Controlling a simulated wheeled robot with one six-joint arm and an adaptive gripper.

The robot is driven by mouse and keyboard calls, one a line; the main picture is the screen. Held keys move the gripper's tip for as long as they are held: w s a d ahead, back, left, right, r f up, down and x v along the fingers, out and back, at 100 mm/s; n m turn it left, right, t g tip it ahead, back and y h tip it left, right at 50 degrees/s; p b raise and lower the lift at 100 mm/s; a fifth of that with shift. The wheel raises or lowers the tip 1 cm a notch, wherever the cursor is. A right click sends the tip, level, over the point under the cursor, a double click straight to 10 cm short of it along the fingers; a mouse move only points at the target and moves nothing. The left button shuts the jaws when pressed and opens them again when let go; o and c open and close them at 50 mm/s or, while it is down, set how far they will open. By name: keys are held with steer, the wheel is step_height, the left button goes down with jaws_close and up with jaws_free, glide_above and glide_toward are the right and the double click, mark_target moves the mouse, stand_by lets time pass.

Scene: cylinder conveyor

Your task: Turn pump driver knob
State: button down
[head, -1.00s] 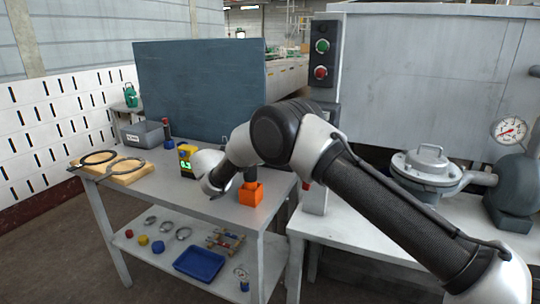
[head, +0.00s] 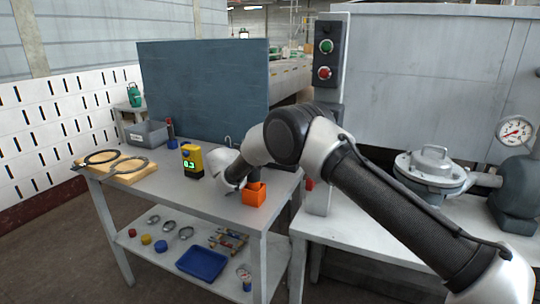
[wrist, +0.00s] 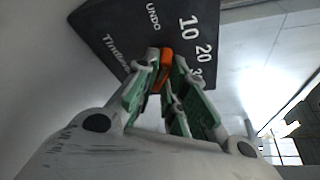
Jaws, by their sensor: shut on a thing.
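In the wrist view, a dark panel (wrist: 130,35) bears white lettering, with "UNDO" and numbers such as 10 and 20. An orange knob (wrist: 166,56) stands out at the panel's edge side nearest me. My gripper (wrist: 160,72), with green-padded fingers, is shut on the orange knob. In the head view the fingers and the knob are hidden or too small to tell; my wrist hangs over the table beside an orange open box (head: 254,195).
A yellow meter with a green display (head: 191,161) stands just left of my wrist. A grey bin (head: 147,134) and wooden board with rings (head: 125,171) lie farther left. A post with green and red buttons (head: 326,60) rises behind my arm. A metal pump housing (head: 432,168) stands right.

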steer(key=shift+d+r+m+y, duration=0.15)
steer(key=shift+m+y, duration=0.55)
steer(key=shift+m, duration=0.5)
steer(key=c, duration=1.5)
jaws_free()
steer(key=shift+s, duration=0.1)
steer(key=v, duration=1.2)
